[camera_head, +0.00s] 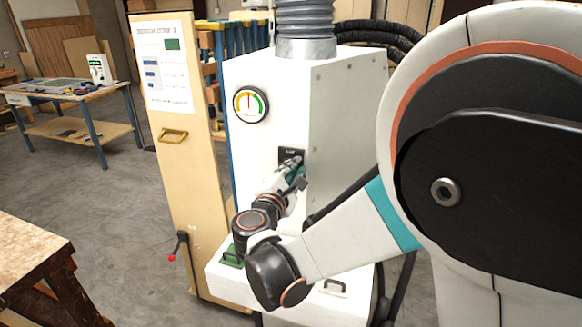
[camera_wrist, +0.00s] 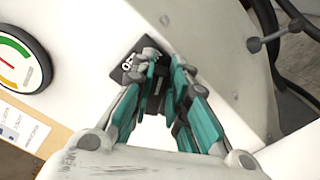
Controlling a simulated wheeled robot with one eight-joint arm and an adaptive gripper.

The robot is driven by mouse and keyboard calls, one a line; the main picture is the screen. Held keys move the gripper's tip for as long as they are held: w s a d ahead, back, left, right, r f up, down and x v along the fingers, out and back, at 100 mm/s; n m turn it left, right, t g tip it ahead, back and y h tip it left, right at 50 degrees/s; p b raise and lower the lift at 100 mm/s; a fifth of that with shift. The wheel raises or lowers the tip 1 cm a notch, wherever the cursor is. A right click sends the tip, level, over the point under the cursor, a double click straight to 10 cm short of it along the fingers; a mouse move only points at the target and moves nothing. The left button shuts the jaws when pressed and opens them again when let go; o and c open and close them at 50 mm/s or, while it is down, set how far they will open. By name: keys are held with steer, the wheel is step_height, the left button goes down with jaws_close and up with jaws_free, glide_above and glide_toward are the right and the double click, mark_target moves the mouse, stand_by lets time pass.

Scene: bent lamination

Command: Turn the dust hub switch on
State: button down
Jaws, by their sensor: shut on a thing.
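The dust hub (camera_head: 265,75) is a white cabinet with a ribbed hose on top. Its switch is on a small black plate (camera_head: 291,155) on the front face, below and right of the gauge. In the wrist view the black plate (camera_wrist: 128,66) carries white lettering, partly hidden by my fingers. My gripper (camera_head: 293,165) is at the plate. In the wrist view my gripper (camera_wrist: 165,72) has its grey and teal fingers on either side of the switch (camera_wrist: 157,88), shut on it. Which way the switch points is hard to tell.
A round gauge (camera_head: 250,104) is on the hub's front; it also shows in the wrist view (camera_wrist: 18,62). A tan panel (camera_head: 180,215) with a handle stands left of the hub. A workbench (camera_head: 75,92) stands back left, and a wooden table (camera_head: 30,250) is at front left.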

steer(key=shift+f, duration=0.1)
stand_by(0.3)
steer(key=c, duration=1.6)
jaws_free()
steer(key=shift+o, duration=0.2)
steer(key=shift+s, duration=0.1)
steer(key=v, duration=0.7)
steer(key=shift+s, duration=0.15)
